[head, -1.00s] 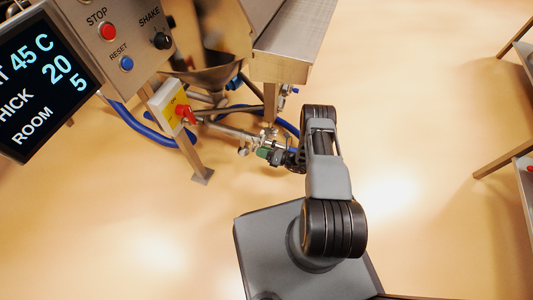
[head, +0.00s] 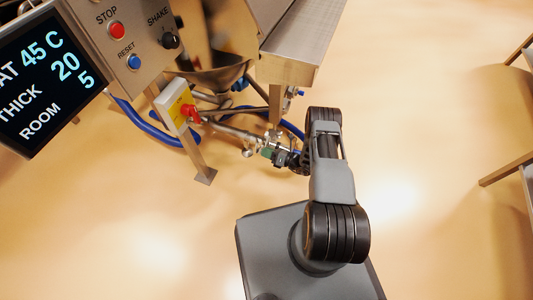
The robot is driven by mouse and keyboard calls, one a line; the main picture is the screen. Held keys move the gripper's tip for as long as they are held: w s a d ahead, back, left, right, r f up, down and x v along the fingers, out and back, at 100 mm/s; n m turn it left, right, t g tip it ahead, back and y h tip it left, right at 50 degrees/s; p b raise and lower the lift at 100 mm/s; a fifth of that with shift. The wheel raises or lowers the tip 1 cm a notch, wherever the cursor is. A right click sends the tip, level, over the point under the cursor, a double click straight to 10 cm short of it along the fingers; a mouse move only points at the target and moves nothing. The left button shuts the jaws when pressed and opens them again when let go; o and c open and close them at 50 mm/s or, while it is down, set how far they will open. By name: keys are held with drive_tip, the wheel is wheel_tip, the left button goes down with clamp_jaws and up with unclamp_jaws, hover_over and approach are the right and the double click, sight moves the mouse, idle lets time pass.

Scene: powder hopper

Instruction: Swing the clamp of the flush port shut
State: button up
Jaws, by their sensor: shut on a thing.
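The flush port (head: 262,138) is the end of a thin steel pipe low beneath the hopper, in the middle of the head view. Its small metal clamp (head: 248,152) shows at the pipe end, just left of my gripper. My gripper (head: 271,154) reaches it from the right and is shut on a part of the clamp. A small green patch shows at the jaws. The jaws and my wrist hide much of the clamp, and I cannot tell how far it is swung.
A yellow switch box with a red knob (head: 191,114) is on a leg left of the port. Blue hoses (head: 150,132) run behind. The control panel (head: 130,35) and steel chute (head: 291,65) stand above. Open floor lies below left and right.

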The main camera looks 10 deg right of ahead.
drive_tip(key=shift+w+d+r+b, duration=0.3)
drive_tip(key=shift+w+d, duration=0.2)
drive_tip(key=shift+w, duration=0.2)
drive_tip(key=shift+w+d+r+b, duration=0.25)
drive_tip(key=shift+w+d, duration=0.2)
drive_tip(key=shift+w, duration=0.2)
drive_tip(key=w+d+b, duration=0.2)
drive_tip(key=w+b, duration=0.1)
drive_tip(key=shift+d, duration=0.15)
drive_tip(key=shift+r, duration=0.1)
drive_tip(key=shift+w+d+f+b, duration=0.5)
drive_tip(key=shift+w+b, duration=0.15)
drive_tip(key=shift+b, duration=0.55)
drive_tip(key=shift+w+d+f+b, duration=0.15)
drive_tip(key=shift+w+d+b, duration=0.35)
drive_tip(key=shift+w, duration=0.35)
